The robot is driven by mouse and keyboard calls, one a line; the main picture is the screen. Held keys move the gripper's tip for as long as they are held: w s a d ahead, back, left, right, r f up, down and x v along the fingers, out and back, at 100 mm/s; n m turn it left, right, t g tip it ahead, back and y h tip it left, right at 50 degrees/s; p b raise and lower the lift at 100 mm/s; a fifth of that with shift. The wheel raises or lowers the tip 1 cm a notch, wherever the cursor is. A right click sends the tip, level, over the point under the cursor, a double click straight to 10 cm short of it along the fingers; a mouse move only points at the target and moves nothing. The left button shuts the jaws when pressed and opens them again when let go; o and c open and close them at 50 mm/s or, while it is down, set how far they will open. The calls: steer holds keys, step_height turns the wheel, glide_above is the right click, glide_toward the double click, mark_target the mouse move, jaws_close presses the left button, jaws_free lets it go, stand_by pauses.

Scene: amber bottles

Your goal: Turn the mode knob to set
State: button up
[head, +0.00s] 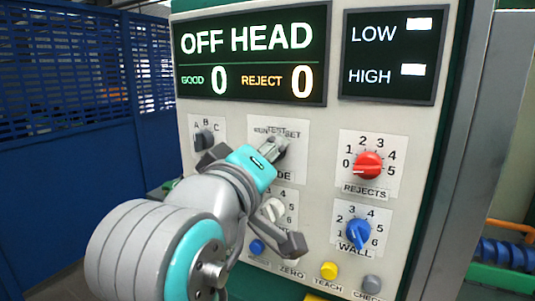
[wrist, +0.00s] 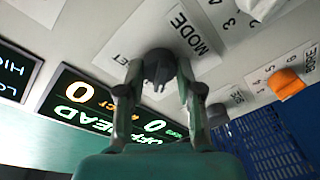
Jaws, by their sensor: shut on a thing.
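The mode knob (wrist: 158,70) is dark and round with a ridged grip, on the pale panel beside the MODE label (wrist: 188,30) in the wrist view. My gripper (wrist: 159,62) has one finger on each side of the knob and is shut on it. In the head view my gripper (head: 272,150) reaches the panel just below the RUN, TEST and SET marks (head: 280,132) and hides most of the knob. I cannot tell which mark the knob points at. The display (head: 250,55) reads OFF HEAD, GOOD 0, REJECT 0.
A dark A-B-C selector (head: 204,139) is left of my gripper. A red REJECTS knob (head: 368,165) and a blue WALL knob (head: 358,233) are to the right. A white knob (head: 274,209) is below. Several buttons, one yellow (head: 329,270), line the bottom. A blue fence (head: 70,80) stands left.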

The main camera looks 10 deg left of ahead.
steer(key=shift+f+m+h, duration=0.1)
steer(key=shift+m+h, duration=0.55)
steer(key=shift+m, duration=3.75)
steer(key=shift+m+h, duration=0.65)
steer(key=shift+m, duration=3.75)
steer(key=o, duration=1.2)
steer(key=shift+c, duration=0.2)
steer(key=v, duration=1.2)
steer(key=shift+f, duration=0.3)
